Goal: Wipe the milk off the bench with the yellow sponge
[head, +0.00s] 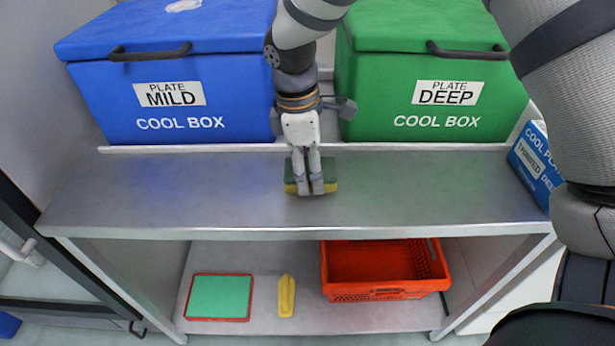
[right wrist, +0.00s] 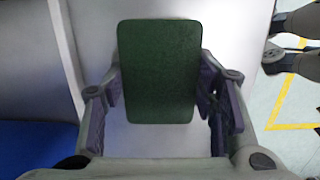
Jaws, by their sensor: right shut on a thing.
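The sponge (head: 332,172), green on top with a yellow layer below, is on the steel bench (head: 430,190) near its middle. My right gripper (head: 310,188) points down and is shut on the sponge, covering its middle in the head view. In the right wrist view the sponge's green face (right wrist: 158,72) sits between both fingers. I cannot make out any milk on the bench; the surface shows only soft reflections. My left gripper is not in view.
A blue cool box (head: 180,95) and a green cool box (head: 430,95) stand behind the bench. A blue carton (head: 540,160) is at the right end. Below are an orange tote (head: 385,290), a green board (head: 218,297) and a yellow item (head: 286,296). The bench top beside the sponge is clear.

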